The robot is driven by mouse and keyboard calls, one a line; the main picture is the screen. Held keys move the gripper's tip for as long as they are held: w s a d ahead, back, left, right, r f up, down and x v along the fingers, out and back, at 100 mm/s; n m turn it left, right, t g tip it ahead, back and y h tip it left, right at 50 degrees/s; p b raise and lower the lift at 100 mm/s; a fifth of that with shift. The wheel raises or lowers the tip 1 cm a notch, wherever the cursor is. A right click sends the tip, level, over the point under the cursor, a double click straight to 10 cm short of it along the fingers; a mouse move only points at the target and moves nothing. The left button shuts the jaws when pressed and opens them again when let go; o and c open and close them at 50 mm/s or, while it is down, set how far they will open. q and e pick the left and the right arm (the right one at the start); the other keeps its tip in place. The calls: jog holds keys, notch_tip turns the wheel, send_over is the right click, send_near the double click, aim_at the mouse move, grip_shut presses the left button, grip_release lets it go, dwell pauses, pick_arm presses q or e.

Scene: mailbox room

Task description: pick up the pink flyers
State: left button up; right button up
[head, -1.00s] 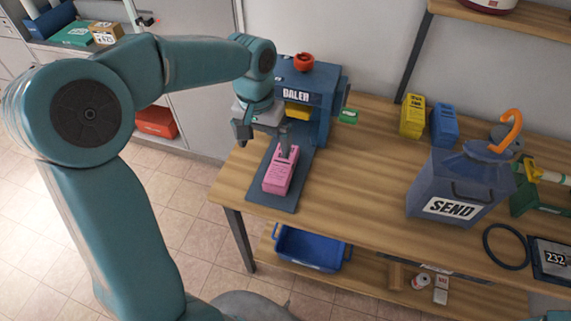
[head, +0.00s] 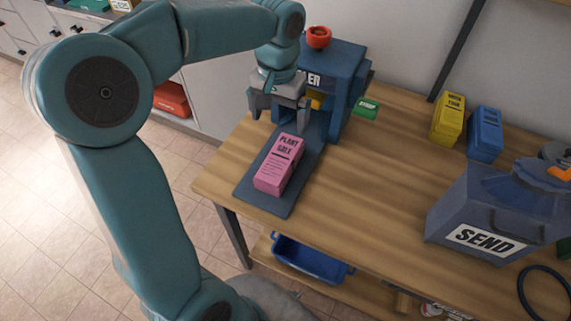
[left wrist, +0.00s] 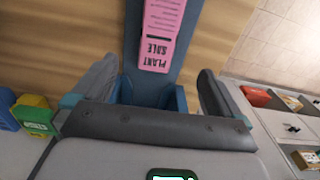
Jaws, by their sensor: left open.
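The pink flyers (head: 280,164) lie as a stack marked "PLANT SALE" on the dark blue tray (head: 256,195) of the baler (head: 345,85). My left gripper (head: 277,116) is open and empty, just behind the stack on the baler side, with its jaws apart. In the left wrist view the stack (left wrist: 160,32) lies ahead of the jaws, centred between the two fingers (left wrist: 152,92) and apart from them. My right gripper is not in view.
The baler stands right behind the tray. A green block (head: 366,109), yellow (head: 449,118) and blue (head: 485,134) stacks and a "SEND" bin (head: 480,215) stand farther right on the wooden table (head: 370,185). A blue crate (head: 310,262) sits below. The table's middle is clear.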

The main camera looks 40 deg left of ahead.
aim_at(280, 157)
pick_arm(q)
jog(key=f, duration=1)
jog(key=shift+s, duration=0.3)
jog(key=f, duration=0.4)
jog(key=shift+w+f, duration=0.2)
jog(key=shift+f, duration=0.15)
jog(key=shift+s+d+r, duration=0.1)
jog(key=shift+d, duration=0.1)
jog(key=c, duration=1.4)
